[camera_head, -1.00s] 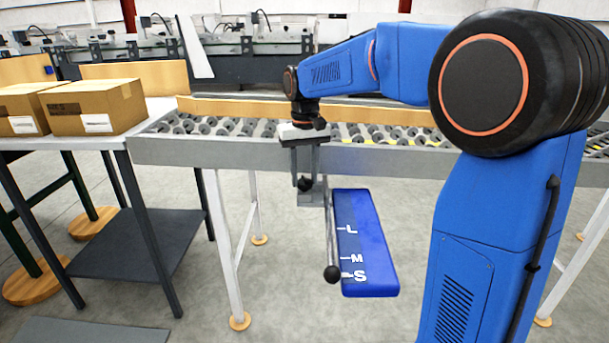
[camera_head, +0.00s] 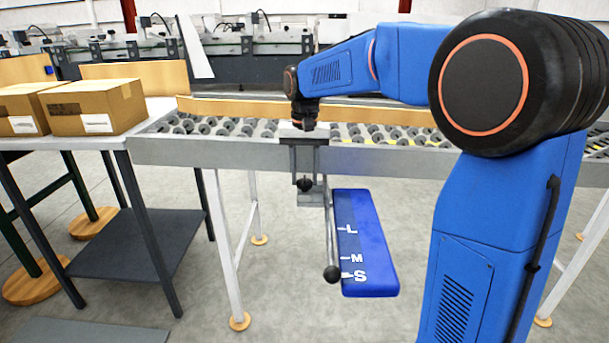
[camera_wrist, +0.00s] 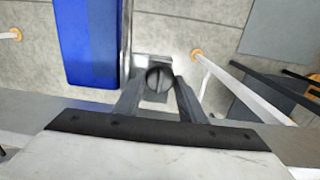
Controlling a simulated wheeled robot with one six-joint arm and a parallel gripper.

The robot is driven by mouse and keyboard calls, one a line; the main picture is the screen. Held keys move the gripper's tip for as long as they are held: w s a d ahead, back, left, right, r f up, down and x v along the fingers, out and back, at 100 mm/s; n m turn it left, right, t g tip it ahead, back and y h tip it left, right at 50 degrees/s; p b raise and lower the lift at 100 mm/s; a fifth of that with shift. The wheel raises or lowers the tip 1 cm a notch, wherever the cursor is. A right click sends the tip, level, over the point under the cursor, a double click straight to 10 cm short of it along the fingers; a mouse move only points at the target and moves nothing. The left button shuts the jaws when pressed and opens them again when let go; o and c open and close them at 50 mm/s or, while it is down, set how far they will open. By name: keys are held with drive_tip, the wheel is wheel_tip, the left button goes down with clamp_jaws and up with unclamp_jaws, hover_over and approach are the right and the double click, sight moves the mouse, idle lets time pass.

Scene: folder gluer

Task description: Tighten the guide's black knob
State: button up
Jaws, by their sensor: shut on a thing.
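The guide's black knob (camera_head: 304,184) is small and round, with a slot-like line across its face in the wrist view (camera_wrist: 160,77). It sits on a grey metal bracket (camera_head: 311,199) at the front of the roller conveyor. My gripper (camera_head: 304,178) reaches down over the conveyor's edge and is shut on the knob; in the wrist view its two grey fingers (camera_wrist: 158,84) lie on either side of it. Right of the bracket is a blue panel (camera_head: 372,245) marked L, M and S, with a thin rod (camera_head: 330,228) along its left edge ending in a black ball (camera_head: 332,273).
The roller conveyor's grey side rail (camera_head: 220,152) runs across behind the knob. A table (camera_head: 120,144) with cardboard boxes (camera_head: 97,107) stands at the left. A white conveyor leg (camera_head: 228,250) stands left of the bracket.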

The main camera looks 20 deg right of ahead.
sight(305, 178)
drive_tip(key=o, duration=1)
drive_tip(key=shift+o, duration=0.2)
wheel_tip(305, 178, up, 17)
drive_tip(key=shift+r, duration=0.2)
